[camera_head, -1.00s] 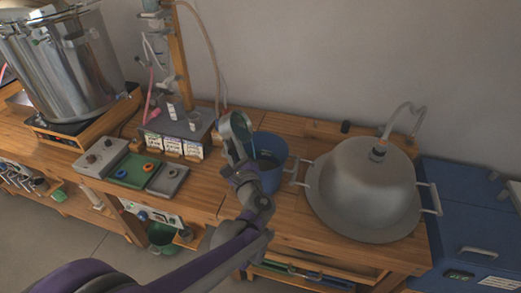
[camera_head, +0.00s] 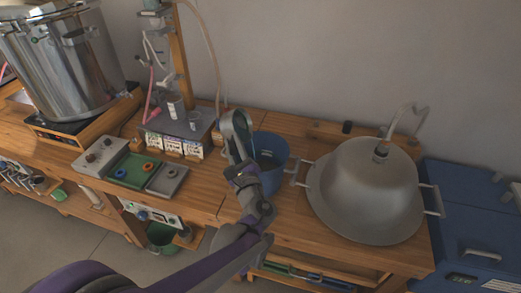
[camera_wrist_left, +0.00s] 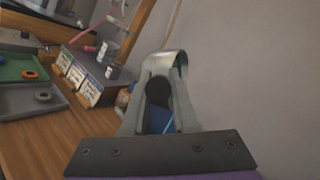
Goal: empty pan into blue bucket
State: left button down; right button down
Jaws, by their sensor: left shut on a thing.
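The blue bucket (camera_head: 272,150) stands on the wooden bench, left of the large domed metal vessel. My left gripper (camera_head: 240,153) is just left of the bucket and partly overlaps its rim in the head view. It is shut on a small grey metal pan (camera_head: 236,124), which is tipped steeply beside the bucket's rim. In the left wrist view the pan (camera_wrist_left: 168,58) shows as a rounded metal edge beyond the fingers, and part of the bucket (camera_wrist_left: 159,121) shows between them. The pan's contents cannot be made out. My right gripper is not in view.
The domed metal vessel (camera_head: 365,190) with side handles and a top pipe stands right of the bucket. A blue chest (camera_head: 475,225) is at far right.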

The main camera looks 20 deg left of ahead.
pick_arm(q)
jog(key=shift+d+m, duration=0.15)
jog(key=shift+m, duration=0.15)
jog(key=shift+t, duration=0.3)
jog(key=shift+d+r+m+b, duration=0.1)
jog(key=shift+d+m+b, duration=0.05)
jog(key=shift+m+b, duration=0.2)
jog(key=shift+d+m+t, duration=0.1)
jog(key=shift+m+t, duration=0.15)
jog(key=shift+t, duration=0.05)
jog(key=shift+b, duration=0.3)
jog(key=shift+d+m, duration=0.3)
jog(key=shift+d, duration=0.1)
jog(key=shift+d+t, duration=0.1)
jog(key=shift+t, duration=0.2)
